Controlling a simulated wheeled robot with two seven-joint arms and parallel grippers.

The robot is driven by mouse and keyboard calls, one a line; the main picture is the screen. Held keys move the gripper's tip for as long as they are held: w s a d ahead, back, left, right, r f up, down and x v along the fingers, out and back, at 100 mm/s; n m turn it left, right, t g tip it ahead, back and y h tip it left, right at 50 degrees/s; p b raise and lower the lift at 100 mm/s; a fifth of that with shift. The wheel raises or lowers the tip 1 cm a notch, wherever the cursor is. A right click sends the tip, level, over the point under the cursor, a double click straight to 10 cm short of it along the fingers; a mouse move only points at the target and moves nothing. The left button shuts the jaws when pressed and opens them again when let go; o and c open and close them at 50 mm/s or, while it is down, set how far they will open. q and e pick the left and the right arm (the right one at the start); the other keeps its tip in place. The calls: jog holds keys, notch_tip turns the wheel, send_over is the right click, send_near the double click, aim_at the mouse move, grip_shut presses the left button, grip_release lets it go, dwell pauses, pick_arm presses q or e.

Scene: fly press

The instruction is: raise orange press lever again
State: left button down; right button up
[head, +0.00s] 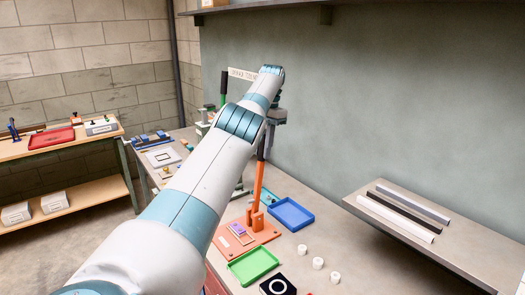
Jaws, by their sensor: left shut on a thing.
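The orange press lever (259,184) stands nearly upright, leaning slightly to the right at its top. It rises from the orange press base (253,247) on the bench. My left arm reaches in from the lower left and hides part of the press. My left gripper (269,126) is at the top end of the lever and shut on it; the fingers are small and partly hidden by the arm. My right gripper is not in view.
A blue tray (291,214) lies right of the lever, a green tray (253,265) in front. Several white cylinders (318,263) stand on the bench. A grey shelf with bars (402,215) is at the right. A green-handled press (223,88) stands behind my arm.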

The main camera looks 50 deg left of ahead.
pick_arm(q)
jog(key=shift+f, duration=0.2)
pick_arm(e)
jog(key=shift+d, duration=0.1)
pick_arm(q)
jog(key=c, duration=1.5)
grip_release()
jog(key=shift+c, duration=0.2)
jog(key=shift+r, duration=0.15)
